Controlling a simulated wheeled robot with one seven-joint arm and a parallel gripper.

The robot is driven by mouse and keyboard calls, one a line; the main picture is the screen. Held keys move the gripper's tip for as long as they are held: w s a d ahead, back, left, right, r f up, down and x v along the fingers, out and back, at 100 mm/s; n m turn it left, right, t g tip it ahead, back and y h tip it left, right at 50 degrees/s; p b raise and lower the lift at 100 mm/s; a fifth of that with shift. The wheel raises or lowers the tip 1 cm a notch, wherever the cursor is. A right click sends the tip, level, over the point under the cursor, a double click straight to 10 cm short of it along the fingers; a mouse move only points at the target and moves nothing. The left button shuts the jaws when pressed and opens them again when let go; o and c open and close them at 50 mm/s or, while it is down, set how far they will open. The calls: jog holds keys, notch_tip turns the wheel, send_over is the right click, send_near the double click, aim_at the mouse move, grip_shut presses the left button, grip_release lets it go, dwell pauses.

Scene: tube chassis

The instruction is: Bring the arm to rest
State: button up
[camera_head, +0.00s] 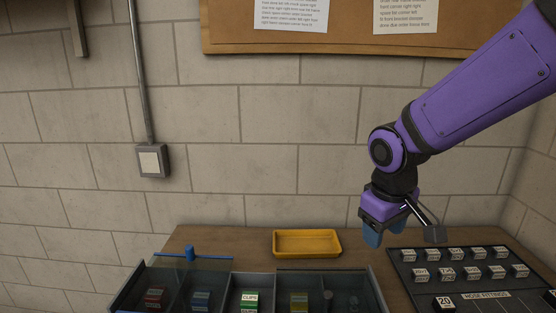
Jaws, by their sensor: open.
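My purple arm reaches in from the upper right. Its gripper (403,236) hangs fingers-down above the back of the wooden workbench (205,240), between a yellow tray and a dark fittings board. The gripper is open, with a blue-grey finger on the left and a dark finger on the right. Nothing shows between the fingers. The dark finger appears close to the board's back left corner, but I cannot tell the gap.
The empty yellow tray (307,232) lies at the back. A divided bin (130,292) with a blue knob holds small labelled boxes in front. The board (419,284) carries several labelled blocks. A brick wall (270,170) closes the back.

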jog(key=s+d+r+m+t, duration=0.1)
jog(key=s+d+r+m, duration=0.1)
jog(key=s+d+r, duration=0.3)
jog(key=s+d+r+m+t, duration=0.2)
jog(key=s+d+r, duration=0.3)
jog(key=s, duration=0.5)
jog(key=shift+s+r+m+t+y, duration=0.2)
jog(key=shift+r+m+t+y, duration=0.15)
jog(key=shift+r+m, duration=0.45)
jog(key=shift+d, duration=0.1)
dwell(0.7)
